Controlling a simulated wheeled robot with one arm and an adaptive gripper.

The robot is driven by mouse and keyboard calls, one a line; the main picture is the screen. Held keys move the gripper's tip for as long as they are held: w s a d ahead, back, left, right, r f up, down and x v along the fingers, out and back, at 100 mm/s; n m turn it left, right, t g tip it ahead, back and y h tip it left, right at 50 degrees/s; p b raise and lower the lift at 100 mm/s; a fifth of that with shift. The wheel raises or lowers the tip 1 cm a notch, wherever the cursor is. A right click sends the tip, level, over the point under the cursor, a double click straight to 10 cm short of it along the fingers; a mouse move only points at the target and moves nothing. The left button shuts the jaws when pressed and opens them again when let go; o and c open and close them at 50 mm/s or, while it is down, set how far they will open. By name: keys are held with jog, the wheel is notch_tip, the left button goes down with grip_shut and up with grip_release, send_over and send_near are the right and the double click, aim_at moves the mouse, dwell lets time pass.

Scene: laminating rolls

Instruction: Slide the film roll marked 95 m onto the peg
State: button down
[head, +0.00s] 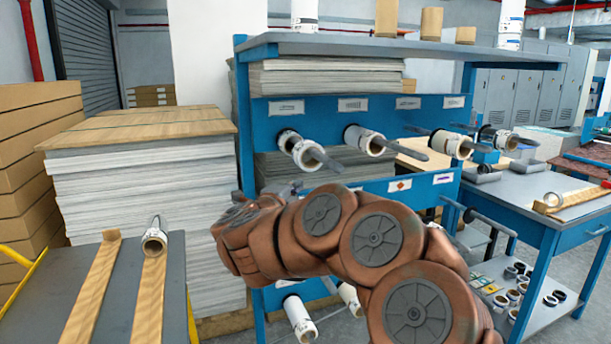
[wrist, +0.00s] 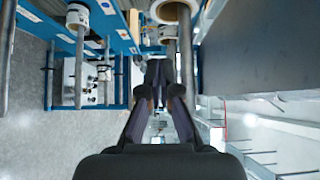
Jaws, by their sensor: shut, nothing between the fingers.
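Several white film rolls with hollow cores sit on the blue rack's grey pegs in the head view, including a left roll (head: 301,152), a second roll (head: 364,140) and a third roll (head: 452,145). Their print is too small to read, so I cannot tell which is marked 95 m. A bare grey peg (head: 490,222) sticks out low at the rack's right side. My gripper (wrist: 159,75) is shut and empty in the wrist view. A grey rod (wrist: 186,65) and a roll's end (wrist: 172,10) show close beyond it. My arm hides the gripper in the head view.
A roll (head: 154,241) lies on the left cart (head: 60,290), another (head: 553,200) on the right table (head: 520,180). More rolls (head: 300,320) hang low on the rack (head: 330,112). A tall paper stack (head: 140,200) stands left of it.

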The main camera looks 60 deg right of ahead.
send_near(314, 165)
jog(key=s+x, duration=0.1)
jog(key=x, duration=0.2)
jog(key=shift+w+d+p, duration=0.45)
jog(key=shift+w+d, duration=0.3)
jog(key=shift+w, duration=0.05)
